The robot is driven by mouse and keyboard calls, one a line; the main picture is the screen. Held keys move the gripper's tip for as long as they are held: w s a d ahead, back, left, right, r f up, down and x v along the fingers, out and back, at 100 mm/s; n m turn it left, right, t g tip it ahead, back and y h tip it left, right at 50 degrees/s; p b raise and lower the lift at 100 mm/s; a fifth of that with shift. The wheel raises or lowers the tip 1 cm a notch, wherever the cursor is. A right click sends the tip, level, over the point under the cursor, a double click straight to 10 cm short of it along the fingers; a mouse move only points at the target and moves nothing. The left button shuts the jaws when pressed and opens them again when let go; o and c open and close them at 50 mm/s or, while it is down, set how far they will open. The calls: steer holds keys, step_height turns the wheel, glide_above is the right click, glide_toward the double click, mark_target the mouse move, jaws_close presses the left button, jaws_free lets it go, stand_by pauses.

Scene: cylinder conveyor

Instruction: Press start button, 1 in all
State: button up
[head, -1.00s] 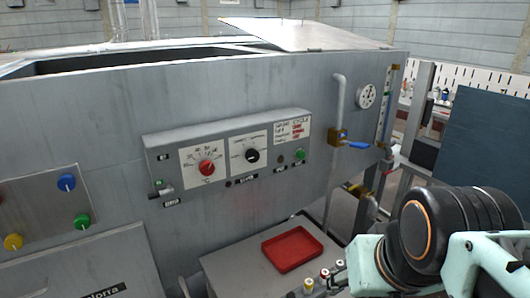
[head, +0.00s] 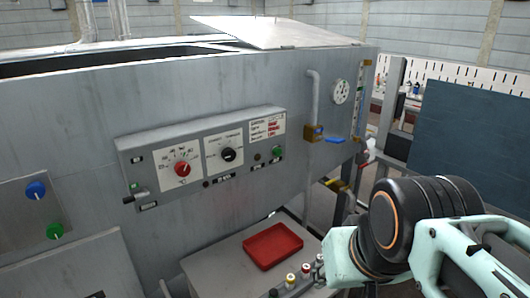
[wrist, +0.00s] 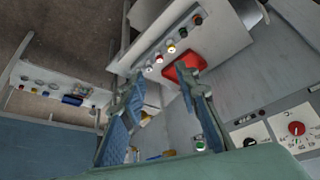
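A grey control box (head: 132,160) on the tank wall carries a red dial (head: 182,169), a black dial (head: 228,155) and a small green button (head: 277,152) at its right end. Its labels are too small to read, so I cannot confirm which is the start button. In the wrist view, a green button (wrist: 200,144) shows close beside the right-hand finger, near the black dial (wrist: 249,141). My gripper (wrist: 158,82) is open and empty, its two blue-padded fingers apart. It is out of sight in the head view; contact with the button is not visible.
A red tray (head: 273,246) lies on a grey stand below the box, beside several coloured knobs (head: 291,279). A pipe with a blue-handled valve (head: 335,141) and a gauge (head: 341,92) are to the right. Blue and green knobs (head: 36,190) sit on a left panel.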

jaws_close()
stand_by(1.2)
